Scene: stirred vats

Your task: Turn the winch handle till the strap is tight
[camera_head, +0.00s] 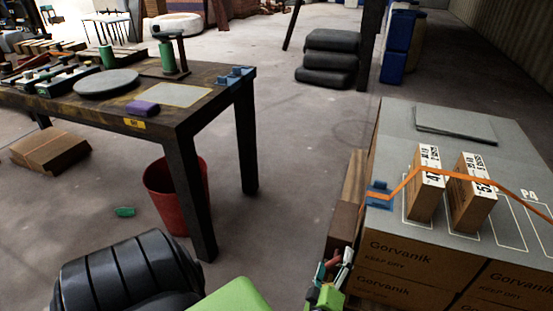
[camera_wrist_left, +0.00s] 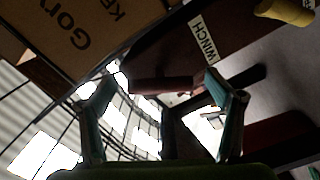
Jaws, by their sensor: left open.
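The orange strap (camera_head: 385,192) runs from a blue fitting (camera_head: 379,195) at the left edge of the carton stack across two small boxes. In the left wrist view a dark red-brown post bears a WINCH label (camera_wrist_left: 203,40). A reddish-brown bar (camera_wrist_left: 163,86) shows ahead of my fingers, and a yellow cylinder (camera_wrist_left: 285,12) shows at the upper right; which one is the winch handle I cannot tell. My left gripper (camera_head: 330,275), also in its wrist view (camera_wrist_left: 160,92), is open beside the stack's left side, its fingers apart. My right gripper is out of view.
The carton stack (camera_head: 395,270) has a grey top with a flat grey sheet (camera_head: 455,124). A dark workbench (camera_head: 190,115) stands at the left, with a red bin (camera_head: 160,200) under its edge. The floor (camera_head: 290,150) between bench and stack is mostly clear.

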